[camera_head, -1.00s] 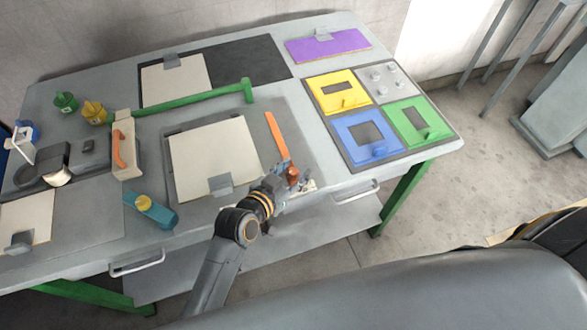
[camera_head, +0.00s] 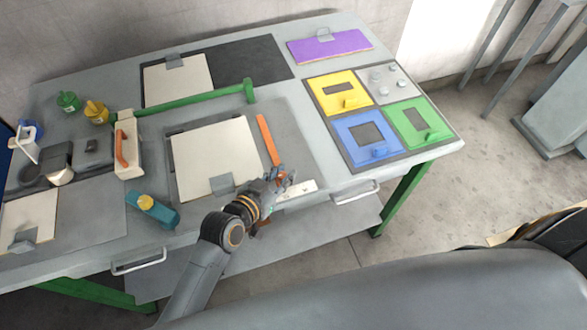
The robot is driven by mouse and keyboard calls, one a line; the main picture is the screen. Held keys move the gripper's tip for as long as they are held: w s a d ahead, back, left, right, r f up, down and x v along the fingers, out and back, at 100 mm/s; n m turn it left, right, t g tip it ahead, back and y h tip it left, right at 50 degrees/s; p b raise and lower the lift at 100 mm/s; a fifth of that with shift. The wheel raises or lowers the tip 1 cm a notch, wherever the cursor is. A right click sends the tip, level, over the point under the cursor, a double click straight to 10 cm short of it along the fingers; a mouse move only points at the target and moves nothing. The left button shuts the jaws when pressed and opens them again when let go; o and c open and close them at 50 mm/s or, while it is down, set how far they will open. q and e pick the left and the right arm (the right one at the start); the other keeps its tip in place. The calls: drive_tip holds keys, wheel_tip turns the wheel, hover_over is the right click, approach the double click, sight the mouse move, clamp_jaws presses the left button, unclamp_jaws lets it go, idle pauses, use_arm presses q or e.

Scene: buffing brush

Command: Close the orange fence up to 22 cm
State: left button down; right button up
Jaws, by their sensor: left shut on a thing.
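The orange fence (camera_head: 268,139) is a thin bar on the grey mat at the middle of the table. It lies just right of a cream board (camera_head: 215,152) with a grey clip, and a narrow strip of mat shows between them. My left gripper (camera_head: 281,178) is at the fence's near end, at the table's front edge, and is shut on it. The fingers and wrist hide the exact grip. A small white plate (camera_head: 302,190) lies just right of the gripper; any scale marks are too small to read. My right gripper is not in view.
A green bar (camera_head: 195,102) runs behind the cream board. Yellow (camera_head: 320,82), blue (camera_head: 347,124) and green (camera_head: 405,107) framed panels lie right. Bare mat lies right of the fence.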

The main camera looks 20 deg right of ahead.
use_arm(q)
drive_tip(key=a, duration=0.2)
drive_tip(key=shift+a, duration=0.4)
drive_tip(key=c, duration=1.1)
unclamp_jaws()
drive_tip(key=shift+d, duration=0.1)
drive_tip(key=v, duration=1.2)
